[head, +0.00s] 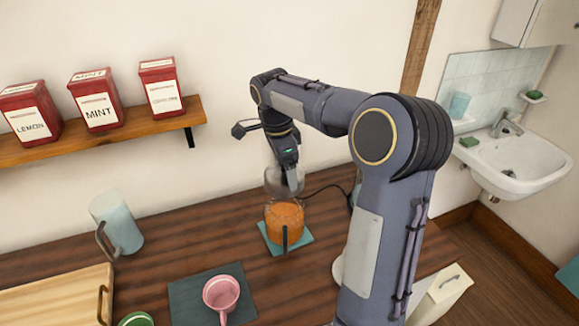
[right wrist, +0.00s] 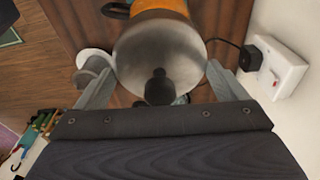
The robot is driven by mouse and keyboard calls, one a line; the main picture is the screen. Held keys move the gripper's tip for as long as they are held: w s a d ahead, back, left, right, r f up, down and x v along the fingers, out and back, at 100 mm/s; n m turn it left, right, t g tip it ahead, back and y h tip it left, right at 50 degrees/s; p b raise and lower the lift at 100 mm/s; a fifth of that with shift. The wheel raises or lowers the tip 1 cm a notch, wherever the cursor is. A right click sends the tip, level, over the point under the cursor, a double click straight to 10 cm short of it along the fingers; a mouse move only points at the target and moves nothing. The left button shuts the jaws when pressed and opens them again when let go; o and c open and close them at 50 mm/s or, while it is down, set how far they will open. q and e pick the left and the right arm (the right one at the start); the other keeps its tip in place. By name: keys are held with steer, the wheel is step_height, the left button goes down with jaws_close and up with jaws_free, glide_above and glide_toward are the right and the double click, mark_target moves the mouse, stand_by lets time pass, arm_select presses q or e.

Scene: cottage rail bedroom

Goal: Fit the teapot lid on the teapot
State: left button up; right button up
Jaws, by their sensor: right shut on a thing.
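The teapot (head: 284,222) has an orange body and a dark handle facing the front. It stands upright on a small teal mat (head: 302,250) on the dark wooden counter. My right gripper (head: 286,178) is above the teapot, pointing down. In the right wrist view it is shut on the grey, round teapot lid (right wrist: 135,55), with a finger at each side of the rim and the dark knob towards my wrist. The teapot's orange side (right wrist: 165,5) shows beyond the lid. I cannot tell whether lid and teapot touch. My left gripper is not in view.
A pink cup (head: 221,292) on a dark mat, a pale blue mug (head: 118,224) and a wooden tray (head: 50,295) stand to the left. A black cord (head: 325,188) runs behind the teapot. A shelf (head: 110,135) with red tins is on the wall.

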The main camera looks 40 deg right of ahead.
mark_target(283, 172)
steer(key=shift+d, duration=0.1)
stand_by(0.3)
steer(key=shift+f, duration=0.15)
step_height(283, 172, down, 4)
steer(key=b, duration=0.3)
steer(key=shift+f+b, duration=0.35)
steer(key=shift+f, duration=0.2)
stand_by(0.8)
steer(key=shift+f, duration=0.2)
stand_by(0.3)
